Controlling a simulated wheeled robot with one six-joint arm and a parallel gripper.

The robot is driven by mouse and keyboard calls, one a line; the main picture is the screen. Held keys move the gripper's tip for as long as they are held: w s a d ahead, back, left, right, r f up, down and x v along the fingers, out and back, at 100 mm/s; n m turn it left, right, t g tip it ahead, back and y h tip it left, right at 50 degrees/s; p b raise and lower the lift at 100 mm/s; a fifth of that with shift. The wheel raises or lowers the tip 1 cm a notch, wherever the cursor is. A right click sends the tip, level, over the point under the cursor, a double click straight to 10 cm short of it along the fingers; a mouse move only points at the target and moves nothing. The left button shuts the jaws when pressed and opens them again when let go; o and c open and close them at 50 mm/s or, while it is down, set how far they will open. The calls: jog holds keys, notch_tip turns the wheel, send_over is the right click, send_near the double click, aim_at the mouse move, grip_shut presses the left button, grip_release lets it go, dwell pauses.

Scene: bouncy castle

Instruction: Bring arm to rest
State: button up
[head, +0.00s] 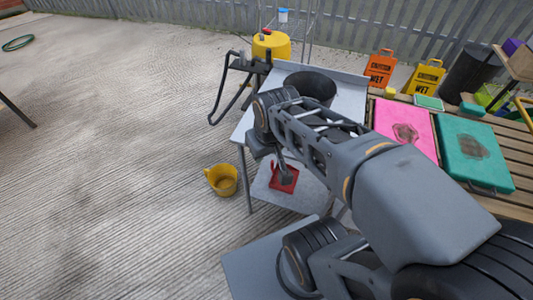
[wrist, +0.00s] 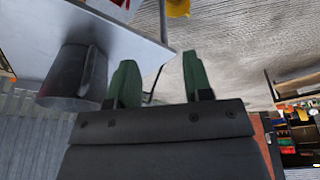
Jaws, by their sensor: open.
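My arm reaches from the lower right across the head view, with its wrist joint over the near edge of the grey metal table (head: 345,72). My gripper hangs below the wrist in the head view. In the wrist view, the two green fingers of my gripper (wrist: 158,80) stand apart with nothing between them. The dark bucket (head: 311,88) stands on the table behind my arm. It also shows in the wrist view (wrist: 72,75), left of the fingers and apart from them.
A red item (head: 284,180) lies on a lower grey surface beneath my gripper. A yellow bucket (head: 221,180) stands on the floor. Pink (head: 405,126) and teal (head: 475,155) pads lie on slatted wood at right. Orange (head: 380,68) and yellow signs stand behind. Floor at left is mostly clear.

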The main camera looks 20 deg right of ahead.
jog(key=shift+s+a+f+m, duration=0.2)
jog(key=shift+s+f+m, duration=0.2)
jog(key=shift+s+m, duration=0.15)
jog(key=shift+t, duration=0.3)
notch_tip(320, 180, up, 6)
jog(key=p, duration=0.4)
jog(key=shift+f+p, duration=0.25)
jog(key=shift+p, duration=0.1)
